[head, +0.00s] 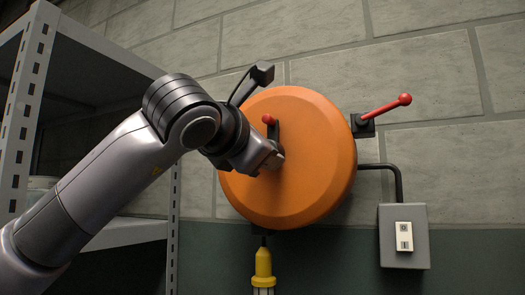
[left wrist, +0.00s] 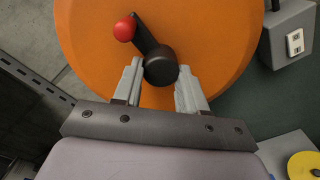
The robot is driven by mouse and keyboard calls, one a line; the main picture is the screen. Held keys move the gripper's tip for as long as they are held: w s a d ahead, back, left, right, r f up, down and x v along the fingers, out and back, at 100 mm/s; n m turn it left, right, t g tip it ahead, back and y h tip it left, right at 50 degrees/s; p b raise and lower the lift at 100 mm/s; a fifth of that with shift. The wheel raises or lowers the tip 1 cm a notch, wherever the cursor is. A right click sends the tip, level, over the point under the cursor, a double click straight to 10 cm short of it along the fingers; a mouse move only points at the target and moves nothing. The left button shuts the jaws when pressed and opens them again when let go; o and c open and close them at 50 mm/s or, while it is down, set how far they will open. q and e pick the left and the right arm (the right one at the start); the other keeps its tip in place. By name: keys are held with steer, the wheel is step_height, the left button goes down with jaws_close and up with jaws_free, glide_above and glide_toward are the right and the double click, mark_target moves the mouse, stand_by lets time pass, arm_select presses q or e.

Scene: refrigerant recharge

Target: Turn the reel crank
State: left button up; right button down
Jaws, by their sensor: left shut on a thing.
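The orange reel (head: 325,165) is a large round drum mounted on the block wall. Its crank (head: 275,134) is a short black arm with a red knob (head: 268,119) pointing up. In the left wrist view the crank's round black hub (left wrist: 160,68) lies between my fingers, and the arm leans up-left to the red knob (left wrist: 124,29). My left gripper (head: 273,160) is at the reel's face, shut on the crank at its hub, with one finger on each side (left wrist: 160,77). In the head view the gripper partly hides the hub. My right gripper is in neither view.
A red-knobbed lever (head: 387,107) sticks out right of the reel. A grey switch box (head: 404,250) is below it, joined by a black pipe (head: 385,168). A yellow connector (head: 263,264) hangs under the reel. A metal shelf (head: 30,100) stands left, close to my left arm.

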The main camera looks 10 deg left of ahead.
arm_select(q)
steer(key=shift+r, duration=0.15)
steer(key=o, duration=1.1)
steer(key=shift+c, duration=0.2)
steer(key=shift+s, duration=0.15)
steer(key=s+a+b, duration=0.1)
steer(key=s+b, duration=0.1)
steer(key=s, duration=0.4)
steer(key=shift+s+a, duration=0.2)
steer(key=shift+s, duration=0.2)
